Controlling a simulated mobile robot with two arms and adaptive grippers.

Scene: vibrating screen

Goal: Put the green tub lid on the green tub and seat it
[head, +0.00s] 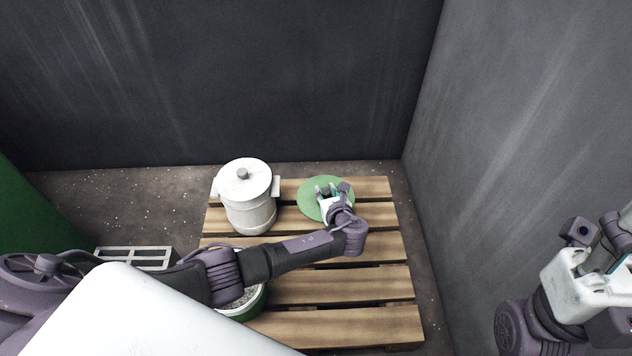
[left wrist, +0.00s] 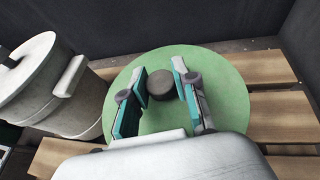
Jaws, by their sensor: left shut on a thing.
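The green tub lid (head: 308,203) is a flat round disc with a dark knob, at the back right of the pallet. It also fills the middle of the left wrist view (left wrist: 228,92). My left gripper (head: 328,191) is over the lid, its two teal-padded fingers on either side of the knob (left wrist: 161,88), shut on it. The green tub (head: 247,311) stands at the pallet's front left, holding grey grainy material; my left arm hides much of it. My right gripper (head: 612,268) is at the right edge, partly cut off; its fingers are unclear.
A white lidded pot (head: 250,210) with side handles stands on the wooden pallet (head: 350,285), left of the lid. A grey slotted crate (head: 135,257) is on the floor at left. Dark walls close the back and right. The pallet's front right is clear.

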